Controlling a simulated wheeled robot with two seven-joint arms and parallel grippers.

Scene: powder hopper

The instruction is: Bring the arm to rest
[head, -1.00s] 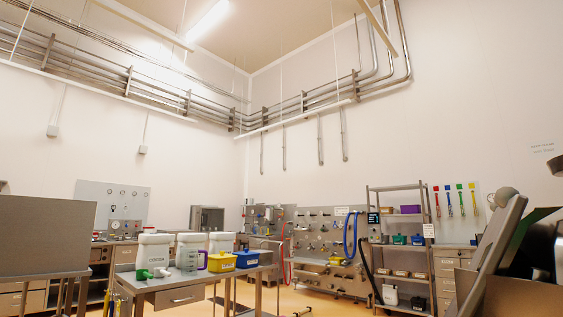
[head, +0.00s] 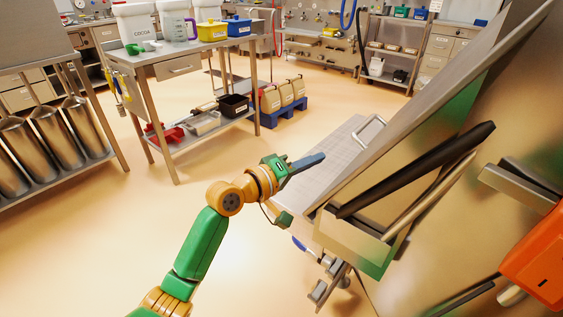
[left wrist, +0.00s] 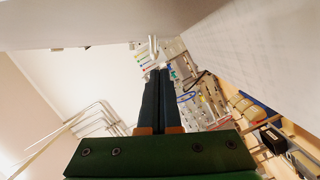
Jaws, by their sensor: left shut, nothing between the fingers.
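My left arm, green and orange, comes up from the bottom of the head view. Its left gripper (head: 308,161) has dark blue fingers pointing right, close to the metal platform in front of the hopper. In the left wrist view the two fingers (left wrist: 160,85) lie side by side, shut and with nothing between them. A pale surface fills the top of that view, close above the fingers. My right gripper is not seen.
The steel hopper (head: 440,110) with a long black bar stands at right. A platform with a handle (head: 371,131) lies beside my gripper. A steel table (head: 175,69) with tubs stands at back left. Sacks on a blue pallet (head: 284,107) stand behind. Floor left of my arm is clear.

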